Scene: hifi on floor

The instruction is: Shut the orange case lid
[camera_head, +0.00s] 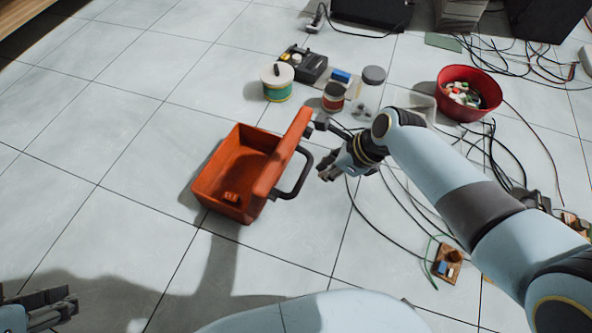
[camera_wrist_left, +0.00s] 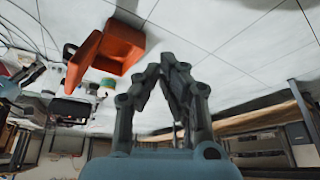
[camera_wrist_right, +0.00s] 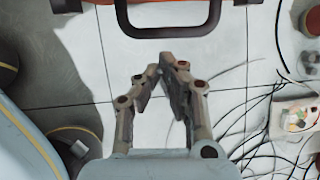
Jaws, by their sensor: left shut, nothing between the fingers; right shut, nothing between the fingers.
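The orange case (camera_head: 216,180) lies on the tiled floor, open at the top. Its lid (camera_head: 283,155) stands raised along the right side, and a black handle (camera_head: 301,176) sticks out to the right. A small orange piece (camera_head: 231,197) lies inside. My right gripper (camera_head: 325,170) is shut and empty, just right of the handle. The right wrist view shows the handle (camera_wrist_right: 168,31) beyond the fingertips (camera_wrist_right: 170,62), seemingly apart from them. My left gripper (camera_head: 72,303) is shut and empty at the lower left, far from the case. The case also shows in the left wrist view (camera_wrist_left: 122,48).
Behind the case stand a white-and-green tub (camera_head: 277,85), a dark box (camera_head: 305,64) and jars (camera_head: 367,88). A red bowl (camera_head: 469,92) of small parts is at the right. Cables and a small wooden board (camera_head: 447,263) lie right of the case. Floor left is clear.

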